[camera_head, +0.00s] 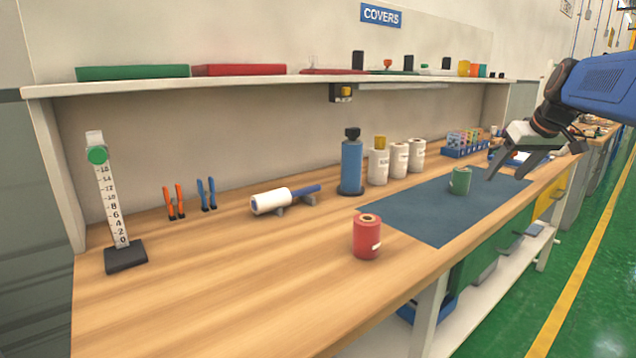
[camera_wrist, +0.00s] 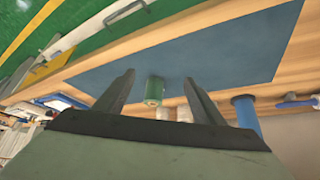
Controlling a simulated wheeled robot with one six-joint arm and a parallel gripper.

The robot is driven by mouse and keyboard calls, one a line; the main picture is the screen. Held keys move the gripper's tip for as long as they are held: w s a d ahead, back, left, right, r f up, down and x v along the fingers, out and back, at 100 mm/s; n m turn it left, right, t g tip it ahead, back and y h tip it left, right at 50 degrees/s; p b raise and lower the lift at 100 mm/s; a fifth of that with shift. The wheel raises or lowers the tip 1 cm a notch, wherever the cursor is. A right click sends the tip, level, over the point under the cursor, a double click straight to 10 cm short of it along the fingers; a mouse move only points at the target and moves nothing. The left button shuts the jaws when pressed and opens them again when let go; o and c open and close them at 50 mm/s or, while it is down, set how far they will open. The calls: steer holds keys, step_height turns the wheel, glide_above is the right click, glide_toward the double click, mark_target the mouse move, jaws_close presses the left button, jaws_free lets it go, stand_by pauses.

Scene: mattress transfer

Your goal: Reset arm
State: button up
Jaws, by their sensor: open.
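My gripper (camera_head: 515,163) hangs over the right part of the workbench in the head view, with its two fingers apart and nothing between them. In the wrist view my gripper (camera_wrist: 158,90) also shows its fingers spread. A green roll (camera_head: 460,181) stands upright on the dark blue mat (camera_head: 405,212), to the left of my gripper and apart from it. The green roll (camera_wrist: 154,90) shows beyond the fingertips in the wrist view, in the gap between them. A red roll (camera_head: 367,237) stands on the wood near the mat's left edge.
A blue bottle (camera_head: 352,165) and several white rolls (camera_head: 398,160) stand behind the mat. A white roll on a blue-handled holder (camera_head: 271,201), pliers (camera_head: 206,194) and a height gauge (camera_head: 107,205) are further left. A shelf (camera_head: 250,83) overhangs the bench. The left front wood is clear.

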steer(key=s+a+f+g, duration=0.1)
steer(key=s+a+f, duration=0.3)
steer(key=s+a, duration=0.35)
steer(key=s+a+f, duration=0.5)
steer(key=s+a, duration=0.1)
steer(key=s, duration=0.2)
steer(key=s+a+f, duration=0.2)
steer(key=s+f, duration=0.5)
steer(key=s, duration=0.2)
steer(key=s+a+f, duration=0.3)
steer(key=s+f, duration=0.5)
steer(key=s, duration=0.1)
steer(key=shift+s+f+m+g+h, duration=0.2)
steer(key=shift+m+g+h, duration=0.1)
steer(key=shift+m+g, duration=0.1)
